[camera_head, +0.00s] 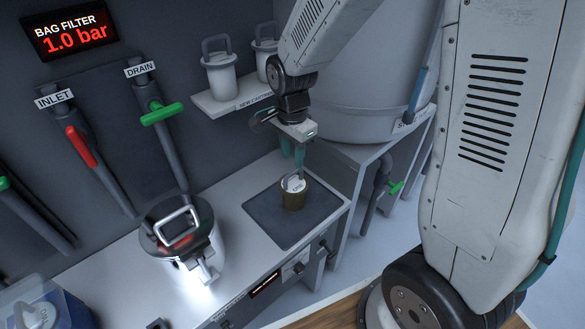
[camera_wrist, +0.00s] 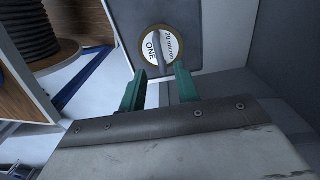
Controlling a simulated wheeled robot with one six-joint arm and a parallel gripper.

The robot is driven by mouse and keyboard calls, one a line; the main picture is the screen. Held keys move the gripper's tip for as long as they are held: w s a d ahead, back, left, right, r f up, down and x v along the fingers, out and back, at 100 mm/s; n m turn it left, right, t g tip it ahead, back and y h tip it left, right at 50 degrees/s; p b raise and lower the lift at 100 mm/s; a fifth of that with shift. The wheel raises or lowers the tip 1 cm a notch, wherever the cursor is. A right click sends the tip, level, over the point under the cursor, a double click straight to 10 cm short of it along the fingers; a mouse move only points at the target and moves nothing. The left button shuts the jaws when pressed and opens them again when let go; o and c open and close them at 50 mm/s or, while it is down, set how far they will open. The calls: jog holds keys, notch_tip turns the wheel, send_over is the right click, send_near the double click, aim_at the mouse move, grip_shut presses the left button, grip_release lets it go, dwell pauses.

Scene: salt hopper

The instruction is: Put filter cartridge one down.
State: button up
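Filter cartridge one (camera_head: 294,199) is a short brown cylinder with a pale top and a grey loop handle. It stands upright on the dark square mat (camera_head: 262,213) on the bench. In the wrist view its round top (camera_wrist: 149,46) reads "ONE" and "20 micron", with the handle across it. My gripper (camera_head: 293,161) is just above the cartridge, its teal fingers pointing down. The fingers (camera_wrist: 159,82) stand apart in the wrist view, with a gap on each side of the handle's near end. Nothing is clamped between them.
A steel filter housing (camera_head: 205,264) with a dark lid and handle stands left of the mat. White cartridges (camera_head: 220,75) sit on the shelf (camera_head: 235,103) behind. A large pale hopper (camera_head: 362,85) is at the back right.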

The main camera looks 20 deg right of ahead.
jog(key=s+d+r+n, duration=0.2)
jog(key=s+r+n, duration=0.4)
jog(key=s+r, duration=0.55)
jog(key=s+r+n, duration=0.3)
jog(key=s+n, duration=0.1)
jog(key=s, duration=0.1)
jog(key=s+d+r+n+t, duration=0.1)
jog(key=s+r+n, duration=0.1)
jog(key=s+n, duration=0.2)
jog(key=shift+s+d+r, duration=0.25)
jog(key=shift+s+r, duration=0.15)
jog(key=shift+s, duration=0.85)
